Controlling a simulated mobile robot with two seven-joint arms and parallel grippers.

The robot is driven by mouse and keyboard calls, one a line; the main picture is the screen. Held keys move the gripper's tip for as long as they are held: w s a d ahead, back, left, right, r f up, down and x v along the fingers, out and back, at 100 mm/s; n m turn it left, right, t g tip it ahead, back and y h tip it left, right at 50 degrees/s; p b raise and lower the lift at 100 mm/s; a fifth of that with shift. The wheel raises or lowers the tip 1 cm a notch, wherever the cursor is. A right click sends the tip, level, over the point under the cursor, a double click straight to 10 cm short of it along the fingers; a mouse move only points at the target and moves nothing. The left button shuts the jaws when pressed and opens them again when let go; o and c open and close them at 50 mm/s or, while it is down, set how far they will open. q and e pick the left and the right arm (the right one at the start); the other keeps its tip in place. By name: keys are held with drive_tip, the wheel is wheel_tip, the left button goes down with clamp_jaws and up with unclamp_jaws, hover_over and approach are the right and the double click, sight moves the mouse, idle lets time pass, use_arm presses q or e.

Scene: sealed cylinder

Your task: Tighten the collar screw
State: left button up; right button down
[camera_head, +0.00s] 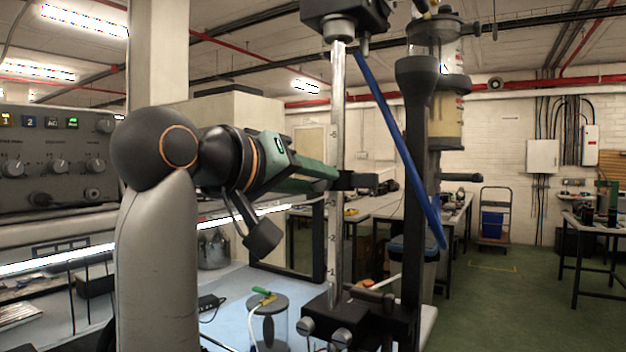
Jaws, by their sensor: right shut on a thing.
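My right gripper (346,180) reaches in with its green body and dark fingertips at the tall metal column (337,235), which has numbers on it. The fingers are shut on a small dark part beside the column; they hide most of it, and I cannot tell for sure whether it is the collar screw. A black clamp block (345,318) with grey knobs (340,338) is around the column's foot. A clear cylinder (447,110) with black fittings and tan contents stands upright at the right, behind a black post (413,200). My left gripper is not in view.
A blue tube (400,150) slants down from the column head across the post. A control panel (50,160) is at far left. Open green floor (500,310) lies to the right.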

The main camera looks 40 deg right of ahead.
drive_tip(key=shift+a+m+t, duration=0.1)
drive_tip(key=shift+m+t, duration=0.2)
drive_tip(key=shift+m, duration=1.6)
drive_tip(key=shift+r, duration=0.1)
drive_tip(key=c, duration=0.9)
unclamp_jaws()
drive_tip(key=shift+a, duration=0.1)
drive_tip(key=shift+o, duration=0.7)
drive_tip(key=shift+s+a, duration=0.1)
drive_tip(key=shift+a, duration=0.05)
drive_tip(key=shift+o, duration=0.9)
drive_tip(key=shift+d, duration=0.2)
drive_tip(key=v, duration=0.7)
drive_tip(key=shift+a, duration=0.25)
drive_tip(key=shift+r, duration=0.15)
drive_tip(key=shift+s, duration=0.15)
